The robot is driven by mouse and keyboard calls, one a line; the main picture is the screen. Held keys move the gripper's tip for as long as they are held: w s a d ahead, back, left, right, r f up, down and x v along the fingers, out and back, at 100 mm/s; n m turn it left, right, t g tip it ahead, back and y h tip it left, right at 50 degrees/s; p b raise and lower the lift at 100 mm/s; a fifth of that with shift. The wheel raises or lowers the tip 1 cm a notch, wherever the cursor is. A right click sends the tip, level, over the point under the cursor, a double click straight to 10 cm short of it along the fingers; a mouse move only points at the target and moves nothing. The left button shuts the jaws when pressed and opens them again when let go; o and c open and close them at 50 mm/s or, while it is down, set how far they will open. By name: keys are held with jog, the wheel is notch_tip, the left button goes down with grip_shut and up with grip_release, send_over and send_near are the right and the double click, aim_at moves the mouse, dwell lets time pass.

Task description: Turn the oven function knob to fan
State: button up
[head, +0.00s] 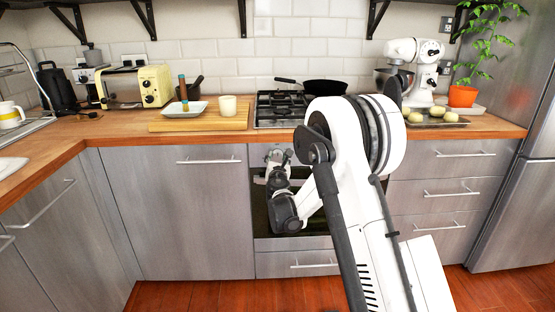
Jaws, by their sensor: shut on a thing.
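The oven (262,220) is built into the steel fronts below the gas hob, with a grey control panel (258,152) along its top and a dark door. My gripper (279,155) is at the left part of this panel, its fingers shut on a knob there. The knob is hidden by the fingers, so I cannot see its pointer or the markings. My arm comes from the lower right and covers the right part of the oven.
The wooden worktop (125,124) runs just above the panel. A gas hob (283,108) with a black pan (325,92) stands over the oven. Drawers with bar handles (452,194) are at right. The red floor in front is clear.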

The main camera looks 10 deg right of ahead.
jog(key=m, duration=0.7)
jog(key=m+b, duration=0.1)
jog(key=m, duration=0.6)
jog(key=shift+r+y, duration=0.1)
jog(key=shift+y, duration=0.2)
jog(key=m, duration=0.8)
jog(key=shift+y, duration=0.3)
jog(key=shift+m, duration=0.4)
jog(key=o, duration=1.2)
jog(key=shift+c, duration=0.2)
jog(key=shift+s, duration=0.15)
jog(key=s+a, duration=0.1)
jog(key=s, duration=1)
jog(key=shift+s+a+r, duration=0.25)
jog(key=shift+s, duration=0.05)
